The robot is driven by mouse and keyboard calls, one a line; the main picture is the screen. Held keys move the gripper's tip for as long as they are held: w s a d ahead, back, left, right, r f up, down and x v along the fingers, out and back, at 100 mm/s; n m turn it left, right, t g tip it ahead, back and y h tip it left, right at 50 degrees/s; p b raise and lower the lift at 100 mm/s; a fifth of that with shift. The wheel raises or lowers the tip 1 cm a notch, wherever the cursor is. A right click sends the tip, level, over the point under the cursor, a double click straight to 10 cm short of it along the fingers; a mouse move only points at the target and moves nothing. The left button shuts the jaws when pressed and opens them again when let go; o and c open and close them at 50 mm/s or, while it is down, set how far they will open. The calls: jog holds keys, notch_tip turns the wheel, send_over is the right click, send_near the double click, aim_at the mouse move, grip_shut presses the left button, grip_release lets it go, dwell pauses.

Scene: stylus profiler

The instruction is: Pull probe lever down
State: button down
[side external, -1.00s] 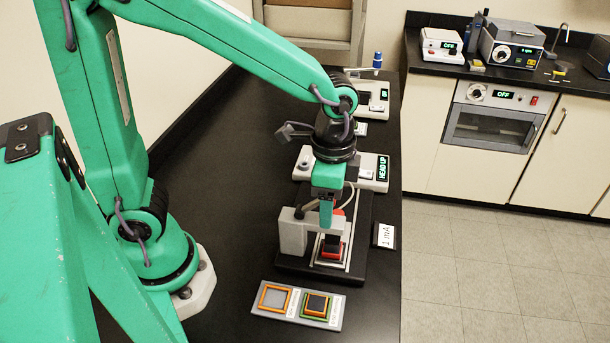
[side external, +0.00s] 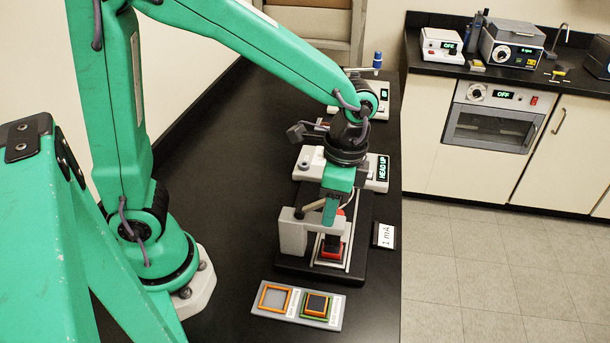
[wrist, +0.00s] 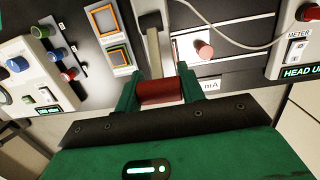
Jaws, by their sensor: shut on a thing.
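In the wrist view the fingers of my gripper (wrist: 159,84) are shut on a red cylindrical grip (wrist: 162,92) at the end of a pale lever bar (wrist: 154,48). In the side view my gripper (side external: 330,212) reaches down over the profiler, whose grey stand (side external: 293,233) rises from a dark base. The bar runs towards the stand there; my fingers partly cover the grip. Below them a dark block with red edges (side external: 333,246) sits on the stage. The meter box display (side external: 383,168) reads HEAD UP.
A grey tray (side external: 337,316) with an orange-framed and a green-framed square lies in front of the profiler. A "1 mA" card (side external: 384,235) stands to its right. The meter box is close behind. The black bench to the left is clear.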

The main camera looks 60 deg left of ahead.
jog(key=shift+w, duration=0.15)
jog(key=c, duration=0.9)
grip_release()
jog(key=shift+r, duration=0.15)
jog(key=shift+w+d+r, duration=0.1)
jog(key=shift+w+r, duration=0.1)
jog(key=shift+r, duration=1.7)
jog(key=shift+w+d+r, duration=0.1)
jog(key=shift+w+r, duration=0.1)
jog(key=shift+r, duration=1.65)
